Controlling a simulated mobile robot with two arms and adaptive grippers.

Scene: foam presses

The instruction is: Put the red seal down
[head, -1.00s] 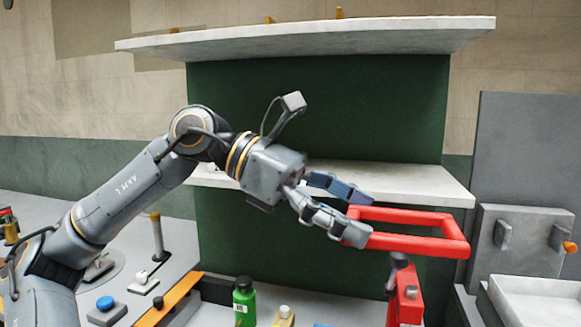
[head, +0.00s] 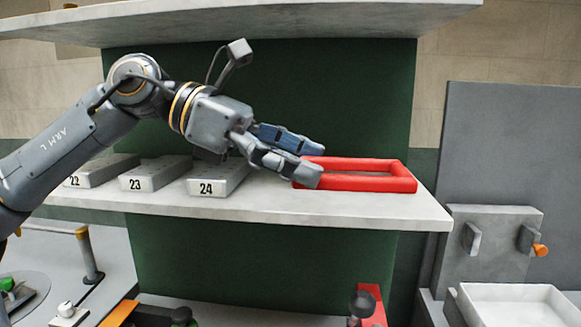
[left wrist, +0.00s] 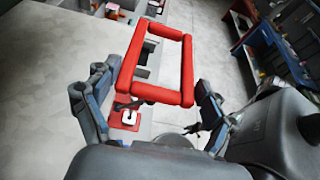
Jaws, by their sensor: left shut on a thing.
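The red seal (head: 362,183) is a rectangular ring of thick red bars. My left gripper (head: 312,163) is shut on its left end in the head view. The seal lies about level over the right end of the pale middle shelf (head: 330,212); I cannot tell whether it touches the shelf. In the left wrist view the seal (left wrist: 159,95) shows beyond and between my finger pads (left wrist: 150,108), with part of it over the shelf edge. My right gripper is not in view.
Grey blocks marked 22, 23 (head: 156,175) and 24 (head: 218,180) stand on the shelf left of the seal. An upper shelf (head: 250,22) hangs above. A grey panel (head: 510,170) and white tray (head: 515,305) are at the right. A red stand (head: 372,306) is below.

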